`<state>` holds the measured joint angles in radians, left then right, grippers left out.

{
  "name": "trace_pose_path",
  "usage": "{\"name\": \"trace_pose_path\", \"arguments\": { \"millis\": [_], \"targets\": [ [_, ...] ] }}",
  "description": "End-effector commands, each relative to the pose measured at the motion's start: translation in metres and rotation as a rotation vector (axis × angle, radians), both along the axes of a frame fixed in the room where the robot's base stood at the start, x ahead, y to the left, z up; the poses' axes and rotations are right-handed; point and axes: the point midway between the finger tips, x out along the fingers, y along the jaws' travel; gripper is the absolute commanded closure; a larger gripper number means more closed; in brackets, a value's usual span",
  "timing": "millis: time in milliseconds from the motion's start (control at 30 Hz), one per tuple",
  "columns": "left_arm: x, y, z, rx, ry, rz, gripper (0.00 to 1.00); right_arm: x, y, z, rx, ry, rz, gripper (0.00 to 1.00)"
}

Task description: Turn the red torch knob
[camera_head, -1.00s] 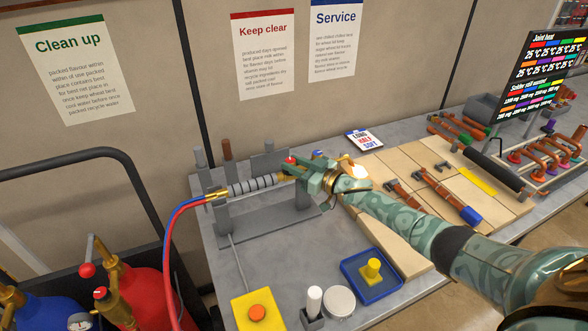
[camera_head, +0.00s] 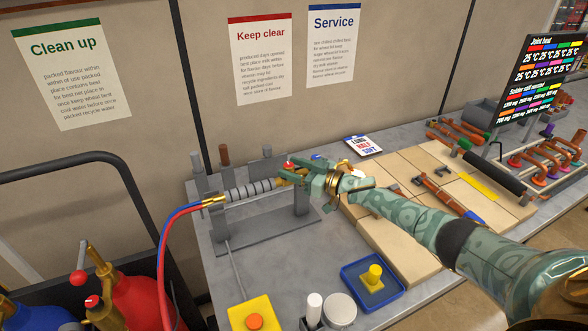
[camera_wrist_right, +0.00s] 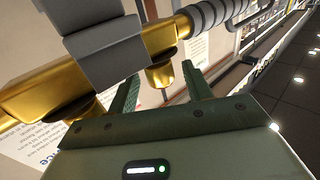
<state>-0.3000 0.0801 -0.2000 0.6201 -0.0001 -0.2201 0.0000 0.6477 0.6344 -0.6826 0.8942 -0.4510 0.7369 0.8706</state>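The torch (camera_head: 250,190) lies level on a grey stand (camera_head: 262,232), with a ribbed grey handle and brass fittings. Its small red knob (camera_head: 288,163) shows on top near the right end, right by my right gripper (camera_head: 290,172). In the right wrist view, the two green fingers of my right gripper (camera_wrist_right: 162,92) are apart, with a brass stub (camera_wrist_right: 160,73) of the torch at the gap between them. I cannot tell whether they touch it. No red shows on the torch in that view. My left gripper is not in view.
Red and blue hoses (camera_head: 163,250) run from the torch's left end to gas cylinders (camera_head: 140,298) at lower left. A yellow box with an orange button (camera_head: 254,321) and a blue tray (camera_head: 350,281) stand in front. Pale boards (camera_head: 400,235) lie right, under my right arm.

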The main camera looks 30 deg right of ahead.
Motion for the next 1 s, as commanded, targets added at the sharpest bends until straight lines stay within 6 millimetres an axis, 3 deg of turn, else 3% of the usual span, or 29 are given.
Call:
{"name": "trace_pose_path", "arguments": {
  "millis": [267,800,1000],
  "targets": [
    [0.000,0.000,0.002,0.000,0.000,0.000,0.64,-0.006,-0.005,0.000,-0.001,0.001,0.000,0.50],
    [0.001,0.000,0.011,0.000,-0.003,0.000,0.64,-0.113,-0.077,-0.001,-0.001,0.004,0.001,0.50],
    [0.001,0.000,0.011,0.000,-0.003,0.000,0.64,-0.132,-0.090,-0.001,-0.001,0.001,0.001,0.50]
  ]
}}
